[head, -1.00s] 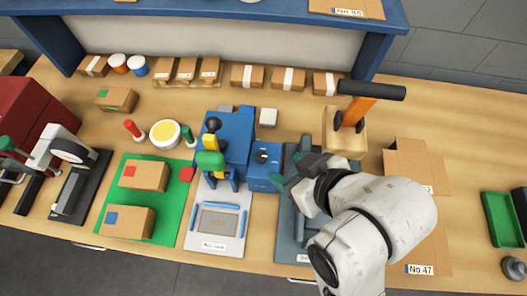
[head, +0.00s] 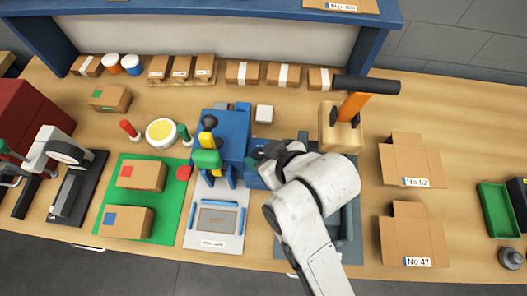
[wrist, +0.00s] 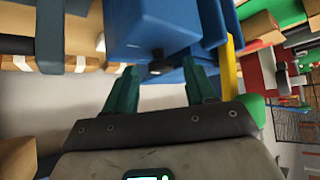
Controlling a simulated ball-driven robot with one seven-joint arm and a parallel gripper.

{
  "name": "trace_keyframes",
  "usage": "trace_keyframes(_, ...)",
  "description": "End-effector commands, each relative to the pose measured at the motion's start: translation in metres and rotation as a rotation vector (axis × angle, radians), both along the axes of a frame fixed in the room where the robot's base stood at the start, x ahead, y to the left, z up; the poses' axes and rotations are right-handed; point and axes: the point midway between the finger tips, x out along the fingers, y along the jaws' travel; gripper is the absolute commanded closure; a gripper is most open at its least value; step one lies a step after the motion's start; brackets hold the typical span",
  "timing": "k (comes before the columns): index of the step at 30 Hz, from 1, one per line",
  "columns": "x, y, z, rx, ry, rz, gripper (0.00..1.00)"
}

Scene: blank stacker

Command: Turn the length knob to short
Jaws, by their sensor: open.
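The blue machine (head: 232,132) stands at the middle of the table, with a smaller blue box (head: 254,180) on its right side. In the wrist view the blue box (wrist: 150,22) has a small dark knob (wrist: 157,66), which may be the length knob; its setting and any markings are not readable. My gripper (wrist: 163,76) is open, with its green fingers on either side of the dark knob. I cannot tell whether they touch it. In the head view my wrist hides the knob and most of the box.
A black-topped lever and green handle (head: 207,160) stand at the machine's front left. A grey tray (head: 350,240) lies under my arm. Flat cartons (head: 410,165) lie at right.

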Motion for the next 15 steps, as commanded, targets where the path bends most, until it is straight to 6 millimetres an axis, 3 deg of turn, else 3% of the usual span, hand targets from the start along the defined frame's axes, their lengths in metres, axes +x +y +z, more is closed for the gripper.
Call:
trace_keyframes(8,0.0007,0.0007,-0.001,0.0,0.0,0.0,0.44)
trace_keyframes(15,0.0007,0.0006,-0.0009,0.0,0.0,0.0,0.66)
